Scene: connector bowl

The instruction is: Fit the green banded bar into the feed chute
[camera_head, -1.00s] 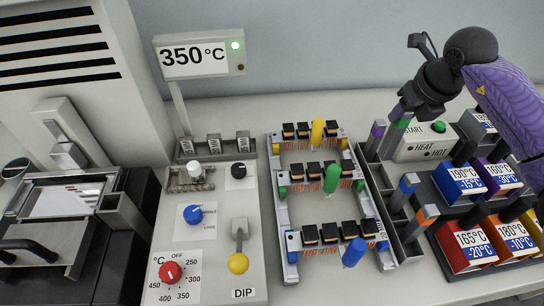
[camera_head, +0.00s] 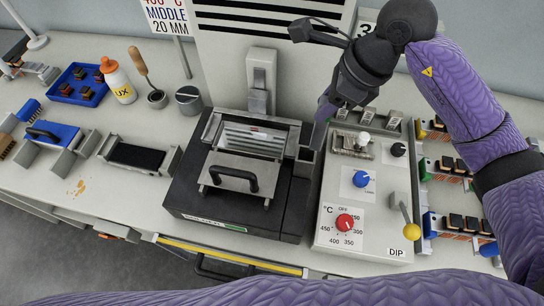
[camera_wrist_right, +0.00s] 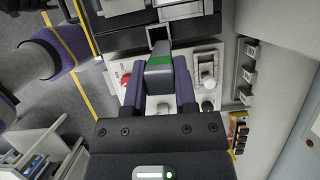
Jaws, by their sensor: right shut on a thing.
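My right gripper (camera_head: 325,108) is shut on the green banded bar (camera_head: 318,136), a grey square bar that hangs down from the jaws in the head view. The right wrist view shows the bar (camera_wrist_right: 160,77) with its green band between the two fingers of the gripper (camera_wrist_right: 159,88). The feed chute (camera_head: 304,161) is a grey square tube at the right side of the black solder pot unit. Its dark square mouth (camera_wrist_right: 158,36) shows just beyond the bar's far end in the wrist view. The bar looks outside the chute; I cannot tell whether they touch. My left gripper is not in view.
The pot's tray with a black handle (camera_head: 235,178) stands left of the chute. The control panel (camera_head: 370,215) with red and blue knobs and a yellow-tipped lever (camera_head: 411,228) stands right. A sign post (camera_head: 183,57) and a tall vent housing are behind.

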